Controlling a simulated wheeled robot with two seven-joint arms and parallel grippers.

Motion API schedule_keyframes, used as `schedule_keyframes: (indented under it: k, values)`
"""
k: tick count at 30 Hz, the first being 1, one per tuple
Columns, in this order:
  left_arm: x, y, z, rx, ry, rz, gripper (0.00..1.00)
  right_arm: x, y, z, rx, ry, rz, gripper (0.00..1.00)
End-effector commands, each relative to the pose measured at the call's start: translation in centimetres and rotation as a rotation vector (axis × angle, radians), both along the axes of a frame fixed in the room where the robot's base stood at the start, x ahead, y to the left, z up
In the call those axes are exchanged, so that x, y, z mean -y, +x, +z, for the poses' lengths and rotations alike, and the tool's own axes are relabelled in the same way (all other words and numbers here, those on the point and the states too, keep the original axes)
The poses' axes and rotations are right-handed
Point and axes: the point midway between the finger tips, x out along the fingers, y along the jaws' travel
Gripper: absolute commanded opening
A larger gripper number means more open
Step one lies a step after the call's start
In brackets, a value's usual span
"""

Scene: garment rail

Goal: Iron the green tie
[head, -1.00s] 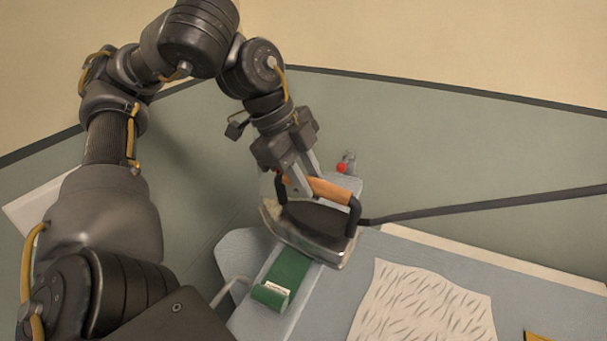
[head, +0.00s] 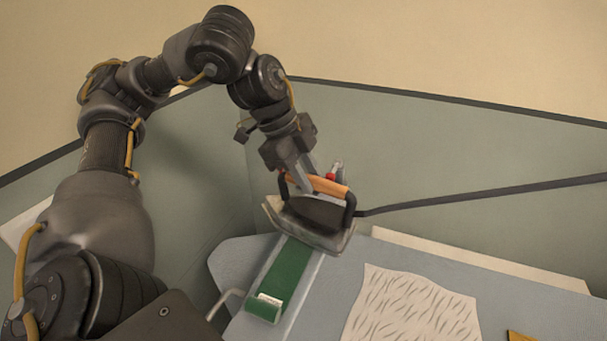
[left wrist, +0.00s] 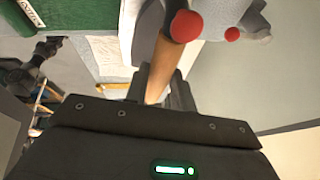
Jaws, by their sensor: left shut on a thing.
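The green tie (head: 284,276) lies on a narrow light-blue board, its near end with a white label folded up. The iron (head: 315,217), dark with a metal soleplate and an orange handle, is over the far end of the tie and hides it. I cannot tell whether the soleplate touches the cloth. My left gripper (head: 312,181) is shut on the handle from above. In the left wrist view the handle (left wrist: 165,65) runs between the fingers, and a piece of the tie (left wrist: 60,15) shows at top left. My right gripper is not in the head view.
A dark cord (head: 480,197) runs from the iron to the right. A patterned white cloth (head: 410,310) lies on the blue surface at the right. A small red-topped thing (head: 333,174) is behind the handle. A grey-green panel stands behind.

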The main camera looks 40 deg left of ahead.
Motion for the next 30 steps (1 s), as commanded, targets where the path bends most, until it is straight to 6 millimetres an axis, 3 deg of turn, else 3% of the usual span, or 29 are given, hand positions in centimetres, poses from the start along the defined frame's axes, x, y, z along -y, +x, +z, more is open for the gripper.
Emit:
schedule_keyframes:
  k: [6, 14, 30]
  values:
    - [-0.4, 1.1, 0.1, 0.002, -0.002, 0.000, 0.00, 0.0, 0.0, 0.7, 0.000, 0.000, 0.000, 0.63]
    - [-0.4, 1.2, 0.0, 0.003, 0.000, 0.000, 0.00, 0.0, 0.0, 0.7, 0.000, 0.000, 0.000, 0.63]
    - [0.7, -2.2, -0.3, -0.003, 0.001, -0.001, 0.00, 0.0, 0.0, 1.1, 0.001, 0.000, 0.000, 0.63]
